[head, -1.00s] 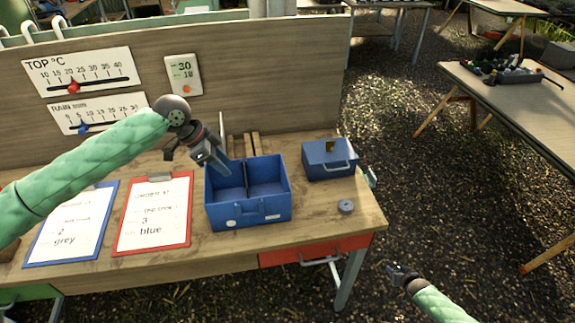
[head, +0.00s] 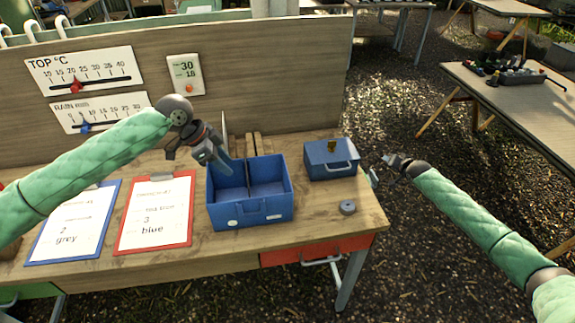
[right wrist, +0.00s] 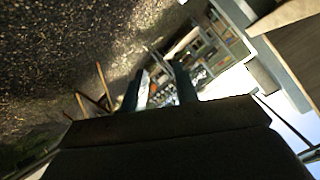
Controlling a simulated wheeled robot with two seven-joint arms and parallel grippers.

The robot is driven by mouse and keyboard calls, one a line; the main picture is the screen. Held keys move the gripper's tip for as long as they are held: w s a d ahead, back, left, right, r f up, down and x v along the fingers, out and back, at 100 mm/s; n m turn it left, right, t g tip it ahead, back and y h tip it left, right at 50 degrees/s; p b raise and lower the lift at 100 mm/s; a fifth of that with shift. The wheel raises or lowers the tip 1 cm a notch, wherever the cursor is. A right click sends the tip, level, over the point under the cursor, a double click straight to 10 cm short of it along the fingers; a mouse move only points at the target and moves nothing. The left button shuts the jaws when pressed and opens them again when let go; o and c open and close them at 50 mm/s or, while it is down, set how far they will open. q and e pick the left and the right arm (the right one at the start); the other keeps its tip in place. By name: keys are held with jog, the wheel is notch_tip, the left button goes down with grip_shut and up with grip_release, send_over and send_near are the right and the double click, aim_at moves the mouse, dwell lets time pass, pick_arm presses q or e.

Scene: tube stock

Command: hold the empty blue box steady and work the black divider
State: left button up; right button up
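The open blue box (head: 250,212) stands on the wooden table in the head view. It looks empty apart from a thin black divider (head: 247,178) standing upright across it, splitting it into two compartments. My left gripper (head: 226,166) is at the box's back-left rim, pointing down. Whether its fingers are closed on the wall is too small to tell. My right gripper (head: 387,158) is in the air beyond the table's right edge, well apart from the box. In the right wrist view its two fingers (right wrist: 160,88) stand apart with nothing between them.
A closed blue case (head: 330,168) with a handle stands right of the box, near my right gripper. A grey round piece (head: 347,207) lies in front of it. Two clipboards (head: 154,212) (head: 75,225) lie at left. A wooden panel (head: 290,95) rises behind.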

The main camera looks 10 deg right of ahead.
jog(key=w+a+r+m, duration=0.1)
jog(key=w+a+r, duration=0.1)
jog(key=r, duration=0.5)
jog(key=w+a+r, duration=0.2)
jog(key=w+r, duration=0.1)
jog(key=r, duration=0.5)
jog(key=w+a+r+m, duration=0.1)
jog(key=w+a+r, duration=0.1)
jog(key=r, duration=0.5)
jog(key=a+r+g+y, duration=0.1)
jog(key=a+r, duration=0.5)
jog(key=s+a+n+g+y, duration=0.1)
jog(key=s+a+n+g, duration=0.1)
jog(key=a, duration=0.9)
jog(key=n+g+h, duration=0.2)
jog(key=n+g, duration=0.4)
jog(key=g, duration=0.3)
send_over(288, 184)
jog(key=w, duration=0.3)
jog(key=f, duration=0.7)
jog(key=shift+s+d+f, duration=0.15)
jog(key=shift+s+f, duration=0.05)
jog(key=shift+f, duration=0.1)
jog(key=shift+s+f+n, duration=0.15)
jog(key=shift+f+n, duration=0.05)
jog(key=shift+n, duration=0.1)
jog(key=shift+f, duration=3.75)
jog(key=shift+c, duration=0.2)
